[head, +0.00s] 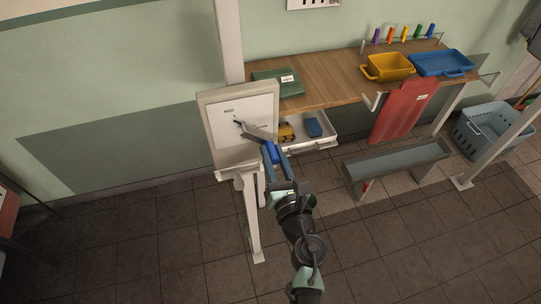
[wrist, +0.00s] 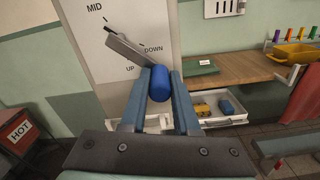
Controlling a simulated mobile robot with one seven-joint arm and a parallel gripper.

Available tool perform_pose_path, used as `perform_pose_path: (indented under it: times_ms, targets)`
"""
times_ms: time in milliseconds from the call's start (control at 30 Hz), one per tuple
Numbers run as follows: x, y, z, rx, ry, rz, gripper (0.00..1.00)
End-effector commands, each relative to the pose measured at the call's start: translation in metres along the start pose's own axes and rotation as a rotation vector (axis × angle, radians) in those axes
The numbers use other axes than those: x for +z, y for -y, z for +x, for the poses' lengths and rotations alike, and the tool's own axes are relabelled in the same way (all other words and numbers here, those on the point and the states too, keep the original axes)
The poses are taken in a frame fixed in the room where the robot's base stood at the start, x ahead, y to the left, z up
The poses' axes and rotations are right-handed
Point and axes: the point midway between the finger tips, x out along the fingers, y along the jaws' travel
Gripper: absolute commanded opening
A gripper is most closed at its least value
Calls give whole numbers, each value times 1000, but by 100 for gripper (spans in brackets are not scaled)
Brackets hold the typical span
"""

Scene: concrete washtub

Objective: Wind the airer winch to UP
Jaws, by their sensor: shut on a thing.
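The winch panel (head: 222,142) is a pale upright board on a post, with MID, DOWN and UP lettered on it. In the wrist view its face (wrist: 85,48) shows MID at upper left, DOWN at right and UP below. A grey crank arm (wrist: 135,52) slants from the dial down to the right, passing close to the DOWN lettering. A small black pointer shows near MID. My gripper (head: 271,152) is shut on the crank's blue handle (wrist: 161,86), with one finger on each side. The crank's pivot is hard to make out.
A white drawer (head: 310,143) sits open below. A grey trough (head: 396,161) stands further right. The floor in front is clear.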

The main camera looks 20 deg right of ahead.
Motion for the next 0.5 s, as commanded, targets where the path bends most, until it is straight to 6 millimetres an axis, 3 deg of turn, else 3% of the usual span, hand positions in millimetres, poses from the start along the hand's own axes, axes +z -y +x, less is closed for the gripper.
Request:
perform_pose_path:
  times_ms: [33, 467, 500]
  targets:
    - [4, 8, -1, -18, 7, -6, 0]
    - [6, 7, -1, -17, 11, -10, 0]
    - [6, 7, 0, -17, 11, -10, 37]
